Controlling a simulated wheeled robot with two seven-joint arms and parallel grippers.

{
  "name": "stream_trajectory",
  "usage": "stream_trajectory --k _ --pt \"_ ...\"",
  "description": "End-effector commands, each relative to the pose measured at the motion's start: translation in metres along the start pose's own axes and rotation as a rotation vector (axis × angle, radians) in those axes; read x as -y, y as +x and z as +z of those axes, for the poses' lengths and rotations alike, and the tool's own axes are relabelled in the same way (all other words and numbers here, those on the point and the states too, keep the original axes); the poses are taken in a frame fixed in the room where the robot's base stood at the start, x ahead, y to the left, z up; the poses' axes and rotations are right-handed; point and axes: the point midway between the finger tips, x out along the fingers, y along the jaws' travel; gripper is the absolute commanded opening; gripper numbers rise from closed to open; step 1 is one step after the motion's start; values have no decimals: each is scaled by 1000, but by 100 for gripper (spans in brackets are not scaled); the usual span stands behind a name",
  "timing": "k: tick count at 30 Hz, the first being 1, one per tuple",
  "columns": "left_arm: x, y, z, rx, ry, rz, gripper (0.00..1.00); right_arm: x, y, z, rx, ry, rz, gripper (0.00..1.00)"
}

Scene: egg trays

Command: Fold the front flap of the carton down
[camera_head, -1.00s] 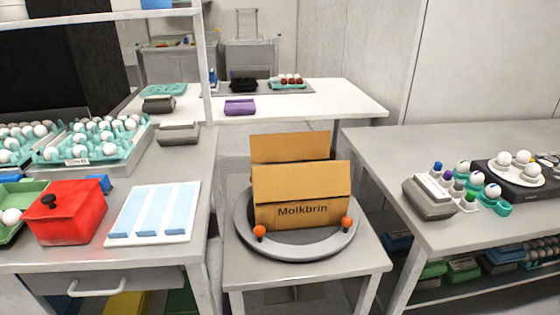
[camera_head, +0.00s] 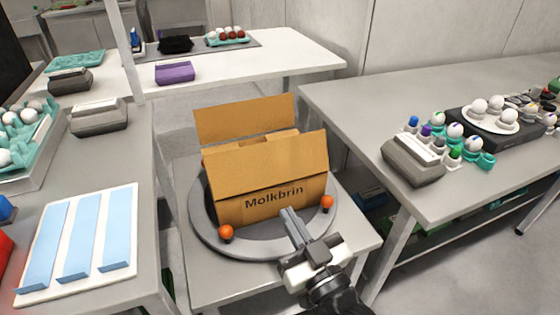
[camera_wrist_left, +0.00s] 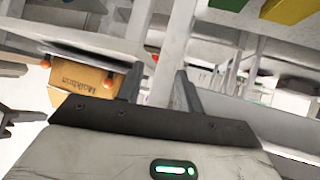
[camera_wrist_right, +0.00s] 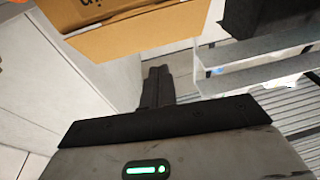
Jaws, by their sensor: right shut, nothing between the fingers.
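The brown carton, lettered "Molkbrin" (camera_head: 273,198), stands on a round grey turntable (camera_head: 207,227). Its front flap (camera_head: 262,165) is raised, above the lettered front wall. The back flap (camera_head: 245,118) also stands up, with a strip of brown cardboard (camera_head: 283,136) between the two. My right gripper (camera_head: 289,211) is shut and empty in front of the carton's lettered side, its tip near the lower wall; contact cannot be told. In the right wrist view its fingers (camera_wrist_right: 157,70) are together below the carton (camera_wrist_right: 130,32). My left gripper (camera_wrist_left: 157,78) is open and empty, away from the carton (camera_wrist_left: 82,80).
Two orange balls (camera_head: 226,233) (camera_head: 327,202) sit at the turntable's front rim. A white board with blue strips (camera_head: 82,240) lies on the left table. The right table (camera_head: 350,110) holds a grey box (camera_head: 412,160) and eggs. Gaps separate the tables.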

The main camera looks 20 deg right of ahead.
Motion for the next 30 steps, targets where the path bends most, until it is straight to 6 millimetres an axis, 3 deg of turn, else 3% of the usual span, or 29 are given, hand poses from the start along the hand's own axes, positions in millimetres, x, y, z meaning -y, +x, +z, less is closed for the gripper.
stream_trajectory --k 3,8,20,30 --pt "-2 1 6 2 -9 5 36 -15 9 -20 -123 -10 84 0" --pt "-2 -2 0 -2 -8 5 36 -21 25 -31 -153 -17 110 0" --pt "0 -5 -3 12 12 -5 36 -29 106 -43 -151 -15 106 0" --pt "1 -1 3 12 9 -1 36 -32 137 -18 -147 -16 103 0"
